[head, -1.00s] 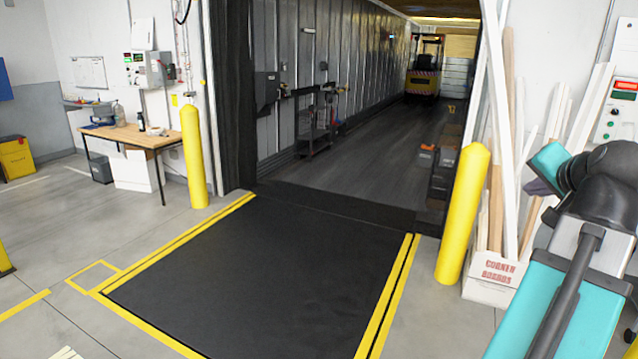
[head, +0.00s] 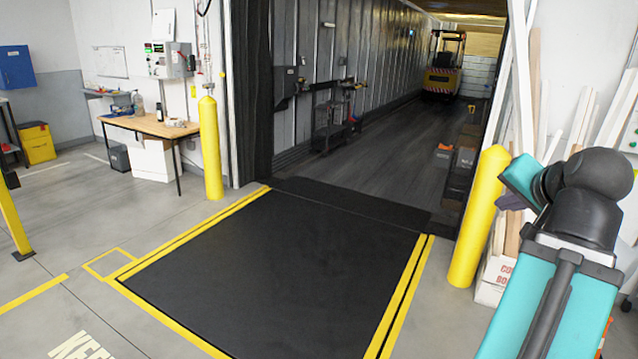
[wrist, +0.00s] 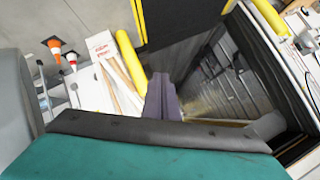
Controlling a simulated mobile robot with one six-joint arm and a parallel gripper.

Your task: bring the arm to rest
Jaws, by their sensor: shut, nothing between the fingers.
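My arm (head: 565,285), teal with black joints, stands folded at the right of the head view. My gripper (wrist: 163,95) shows in the wrist view as purple fingers, shut with nothing between them. In the head view only a small purple part of it shows beside the teal link, left of the black joint. It appears to be in the air, apart from the yellow bollard (head: 480,217) and the leaning boards. The far side of the arm is hidden.
A black dock plate (head: 270,270) with yellow edges leads into a trailer, where a forklift (head: 443,75) stands far back. Another yellow bollard (head: 210,148) and a wooden table (head: 150,126) are at left. Orange cones (wrist: 55,46) show in the wrist view. Grey floor at left is largely clear.

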